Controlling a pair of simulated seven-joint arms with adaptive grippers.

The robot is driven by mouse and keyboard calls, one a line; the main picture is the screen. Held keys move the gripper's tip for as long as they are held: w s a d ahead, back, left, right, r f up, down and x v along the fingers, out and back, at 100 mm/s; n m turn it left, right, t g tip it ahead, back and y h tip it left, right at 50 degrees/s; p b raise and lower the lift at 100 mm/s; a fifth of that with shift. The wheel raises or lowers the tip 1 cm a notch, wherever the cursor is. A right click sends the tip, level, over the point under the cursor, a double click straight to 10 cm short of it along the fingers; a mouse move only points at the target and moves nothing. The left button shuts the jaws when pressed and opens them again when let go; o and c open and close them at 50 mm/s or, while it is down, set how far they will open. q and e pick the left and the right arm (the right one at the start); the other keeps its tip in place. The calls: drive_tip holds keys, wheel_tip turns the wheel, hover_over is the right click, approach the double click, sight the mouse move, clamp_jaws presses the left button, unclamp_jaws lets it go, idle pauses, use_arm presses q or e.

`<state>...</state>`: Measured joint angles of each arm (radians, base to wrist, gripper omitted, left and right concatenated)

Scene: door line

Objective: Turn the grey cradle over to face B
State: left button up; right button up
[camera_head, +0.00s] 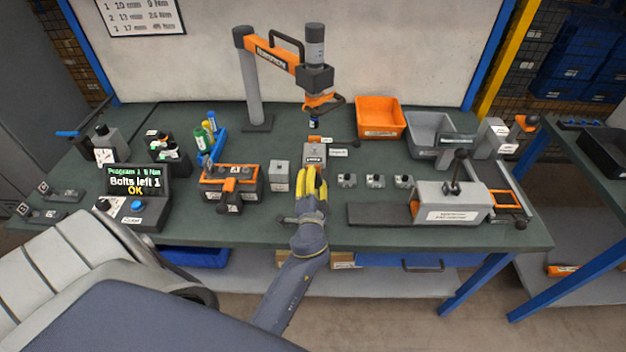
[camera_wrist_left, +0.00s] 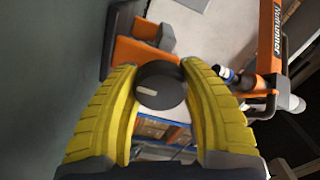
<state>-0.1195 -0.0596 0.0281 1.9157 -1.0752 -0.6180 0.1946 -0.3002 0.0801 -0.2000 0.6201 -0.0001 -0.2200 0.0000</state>
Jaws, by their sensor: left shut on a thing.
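The grey cradle (camera_head: 316,151) stands near the middle of the bench, under the hanging screwdriver, with a label on its near side. My left gripper (camera_head: 311,176) reaches in from the front, directly before the cradle, and its yellow fingers hide part of it. In the left wrist view my left gripper (camera_wrist_left: 163,95) is shut on a dark round knob (camera_wrist_left: 160,84). Orange and dark parts (camera_wrist_left: 133,48) show behind the knob. Which face of the cradle is up cannot be read. My right gripper is not in view.
The screwdriver (camera_head: 315,55) hangs from an orange arm just above the cradle. A grey block (camera_head: 279,176) stands close on the left, small fittings (camera_head: 347,181) on the right. An orange bin (camera_head: 380,115) stands behind. The display (camera_head: 136,181) reads "Bolts left 1".

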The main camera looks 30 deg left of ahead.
use_arm(q)
drive_tip(key=o, duration=1.3)
drive_tip(key=shift+v, duration=3.8)
